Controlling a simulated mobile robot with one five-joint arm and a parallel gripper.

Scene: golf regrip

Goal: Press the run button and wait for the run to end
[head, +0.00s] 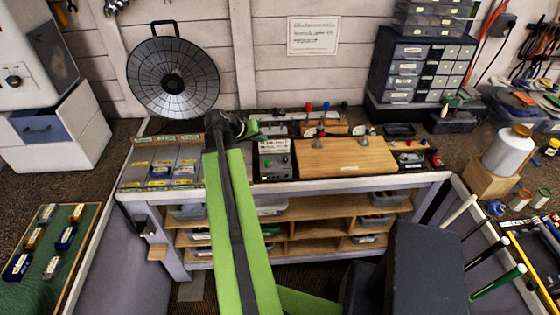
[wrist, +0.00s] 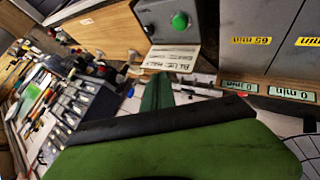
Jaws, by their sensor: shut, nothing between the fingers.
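The run button looks to be the round green button (wrist: 180,20) on a dark grey control box (wrist: 160,12), near the top of the wrist view. In the head view the control box (head: 273,172) stands on the bench just right of my gripper (head: 250,130), with a white label card on it. My gripper's green finger (wrist: 157,92) shows below the button in the wrist view, with the card between them in the picture. The fingers are shut and empty. They appear apart from the button; the exact gap is hard to tell.
Grey compartments (head: 160,170) with yellow and green time labels lie left of the box. A wooden board (head: 345,158) lies to its right, with small coloured-handled tools behind. A round dark mesh disc (head: 173,70) stands at the back. A drawer cabinet (head: 420,65) stands back right.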

